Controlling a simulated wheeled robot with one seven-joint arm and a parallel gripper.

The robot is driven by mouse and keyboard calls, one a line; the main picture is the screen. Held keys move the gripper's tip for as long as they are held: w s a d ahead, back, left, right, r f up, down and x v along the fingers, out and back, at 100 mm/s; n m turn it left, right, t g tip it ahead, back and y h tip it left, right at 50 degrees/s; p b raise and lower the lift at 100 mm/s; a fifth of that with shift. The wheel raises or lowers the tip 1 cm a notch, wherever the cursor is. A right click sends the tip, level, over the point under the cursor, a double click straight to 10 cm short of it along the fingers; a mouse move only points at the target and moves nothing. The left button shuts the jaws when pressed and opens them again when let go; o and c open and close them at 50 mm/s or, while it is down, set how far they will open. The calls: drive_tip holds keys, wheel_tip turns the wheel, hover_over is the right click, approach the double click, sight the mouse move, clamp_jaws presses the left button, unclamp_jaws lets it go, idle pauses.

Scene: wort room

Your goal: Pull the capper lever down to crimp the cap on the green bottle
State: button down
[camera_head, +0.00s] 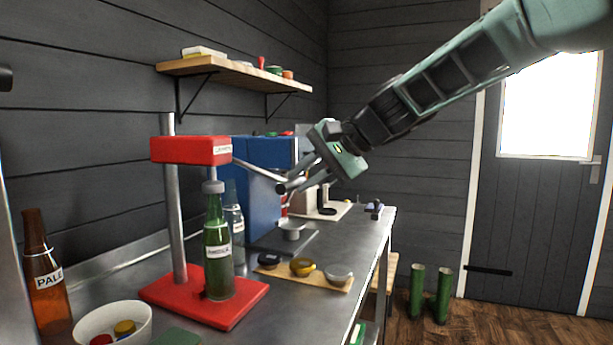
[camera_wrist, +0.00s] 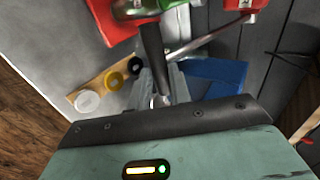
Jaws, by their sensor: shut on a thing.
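The bottle capper has a red base (camera_head: 235,305), a steel post and a red head (camera_head: 190,150). The green bottle (camera_head: 217,250) stands upright on the base, directly under the grey crimping bell (camera_head: 213,187), which covers its top; the cap is hidden. The metal lever (camera_head: 255,170) runs from the head to the right and slopes slightly down. My gripper (camera_head: 284,187) is shut on the lever near its outer end. In the wrist view the lever (camera_wrist: 210,37) runs up and right from my gripper (camera_wrist: 160,62), and the green bottle (camera_wrist: 135,8) shows at the top.
A white bowl of caps (camera_head: 113,322) and a brown bottle (camera_head: 45,278) stand at the left. A clear bottle (camera_head: 233,222) and a blue box (camera_head: 262,190) are behind the capper. A wooden board (camera_head: 318,280) with small dishes lies near the counter's front edge. A shelf (camera_head: 235,68) hangs above.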

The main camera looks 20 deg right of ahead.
drive_tip(key=shift+s+f, duration=0.1)
drive_tip(key=shift+f, duration=0.75)
drive_tip(key=c, duration=1.3)
unclamp_jaws()
drive_tip(key=shift+a+f, duration=0.1)
drive_tip(key=shift+a, duration=0.1)
drive_tip(key=shift+r, duration=0.2)
drive_tip(key=v, duration=1.7)
drive_tip(key=shift+w+d+r+p, duration=0.15)
drive_tip(key=shift+w+d+p, duration=0.2)
drive_tip(key=shift+d, duration=0.15)
